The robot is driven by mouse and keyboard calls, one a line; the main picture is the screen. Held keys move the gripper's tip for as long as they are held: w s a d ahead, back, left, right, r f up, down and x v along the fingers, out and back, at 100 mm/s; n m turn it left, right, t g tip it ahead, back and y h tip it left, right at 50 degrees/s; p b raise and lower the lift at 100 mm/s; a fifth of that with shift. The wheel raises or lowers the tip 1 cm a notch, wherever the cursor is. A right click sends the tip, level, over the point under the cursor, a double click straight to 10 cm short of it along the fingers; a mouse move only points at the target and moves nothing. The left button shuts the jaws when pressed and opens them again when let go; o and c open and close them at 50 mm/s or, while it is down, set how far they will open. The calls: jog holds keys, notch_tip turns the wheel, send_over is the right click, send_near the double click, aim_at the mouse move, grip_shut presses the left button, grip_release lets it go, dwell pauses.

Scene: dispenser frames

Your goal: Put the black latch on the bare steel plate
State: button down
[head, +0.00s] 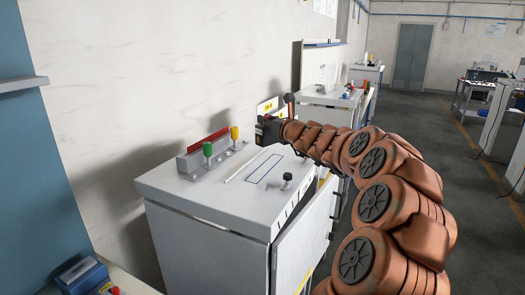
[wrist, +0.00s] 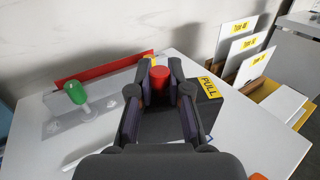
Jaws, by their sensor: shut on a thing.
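My gripper (wrist: 160,100) is shut on the black latch (wrist: 206,112), a dark block with a yellow PULL label and a red cylinder between the fingers. In the head view the latch (head: 268,131) is held above the back right of the white cabinet top, apart from it. The fingers hide part of the latch. A grey, steel-looking strip (wrist: 55,122) lies along the back of the top, with a green knob (wrist: 76,92) standing over it. I cannot tell for certain whether this is the bare steel plate.
The white cabinet (head: 205,205) also bears a red bar (head: 208,139), a yellow knob (head: 235,132), a blue-outlined rectangle (head: 263,168) and a small black knob (head: 287,180). Yellow-labelled cards (wrist: 241,46) stand at the right. A cabinet door (head: 303,240) hangs open in front.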

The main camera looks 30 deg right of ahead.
aim_at(271, 144)
jog(key=f, duration=0.4)
jog(key=shift+s+d+f, duration=0.2)
jog(key=shift+d+f, duration=0.1)
jog(key=shift+f, duration=0.05)
jog(key=shift+f+p, duration=0.3)
jog(key=shift+f, duration=1.2)
jog(key=shift+a+f, duration=0.1)
jog(key=shift+f, duration=0.05)
jog(key=c, duration=1.1)
grip_release()
jog(key=shift+r, duration=0.25)
jog(key=shift+s+f, duration=0.15)
jog(key=shift+s, duration=0.1)
jog(key=s+b, duration=0.3)
jog(key=s, duration=0.8)
jog(key=shift+s, duration=0.25)
